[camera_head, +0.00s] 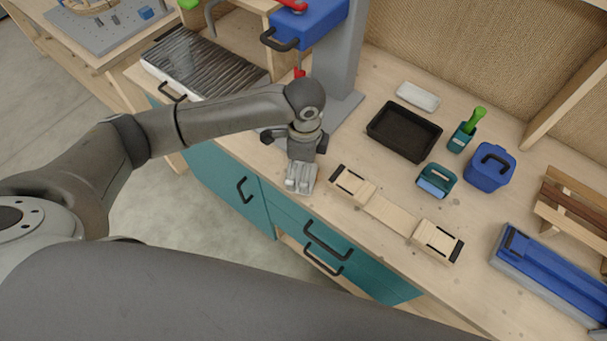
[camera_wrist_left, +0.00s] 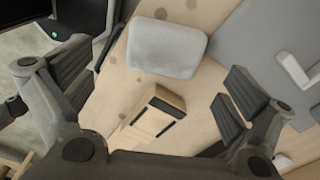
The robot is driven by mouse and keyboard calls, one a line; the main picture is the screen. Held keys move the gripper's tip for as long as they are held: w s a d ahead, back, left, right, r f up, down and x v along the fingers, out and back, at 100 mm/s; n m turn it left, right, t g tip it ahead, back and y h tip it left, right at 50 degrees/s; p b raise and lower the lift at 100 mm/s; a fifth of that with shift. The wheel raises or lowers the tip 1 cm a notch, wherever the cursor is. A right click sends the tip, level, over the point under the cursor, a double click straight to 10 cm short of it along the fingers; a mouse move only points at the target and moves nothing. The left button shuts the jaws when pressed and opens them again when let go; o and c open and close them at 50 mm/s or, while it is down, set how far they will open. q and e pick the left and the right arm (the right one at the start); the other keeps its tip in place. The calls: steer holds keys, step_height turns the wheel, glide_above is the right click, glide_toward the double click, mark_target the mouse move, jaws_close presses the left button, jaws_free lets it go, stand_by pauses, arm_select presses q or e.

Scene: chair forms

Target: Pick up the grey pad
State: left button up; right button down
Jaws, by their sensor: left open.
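The grey pad (camera_wrist_left: 167,46) is a light, rounded block lying flat on the wooden bench in the left wrist view. It sits between the lines of my left gripper's two dark fingers, toward the top of the picture, with space on both sides. My left gripper (camera_head: 301,176) is open and points down over the bench's front edge in the head view. No contact with the pad shows. My right gripper is not in view.
A wooden fixture with black end pieces (camera_head: 392,213) lies just right of the gripper. The grey stand (camera_head: 340,60) rises behind it. A black tray (camera_head: 404,131), a whitish block (camera_head: 418,96) and a blue bin (camera_head: 490,167) stand farther right.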

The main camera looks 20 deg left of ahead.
arm_select(q)
steer(key=f, duration=0.1)
steer(key=f+p, duration=0.1)
steer(key=f, duration=0.1)
steer(key=shift+w+a+f, duration=0.15)
steer(key=shift+w+f, duration=0.1)
steer(key=shift+f, duration=0.55)
steer(key=c, duration=1)
steer(key=shift+r, duration=0.15)
steer(key=shift+r, duration=0.2)
step_height(320, 180, up, 2)
steer(key=shift+w+b, duration=0.1)
steer(key=shift+b, duration=0.75)
steer(key=s+d+r, duration=0.1)
steer(key=s+r, duration=0.2)
steer(key=s, duration=0.1)
steer(key=s+d+r+b, duration=0.1)
steer(key=s+r, duration=0.3)
steer(key=s, duration=0.1)
steer(key=s+d+r+b, duration=0.1)
steer(key=s+r, duration=0.2)
steer(key=s, duration=0.1)
steer(key=shift+s+d+r, duration=0.2)
steer(key=shift+s+d, duration=0.15)
steer(key=shift+d, duration=0.05)
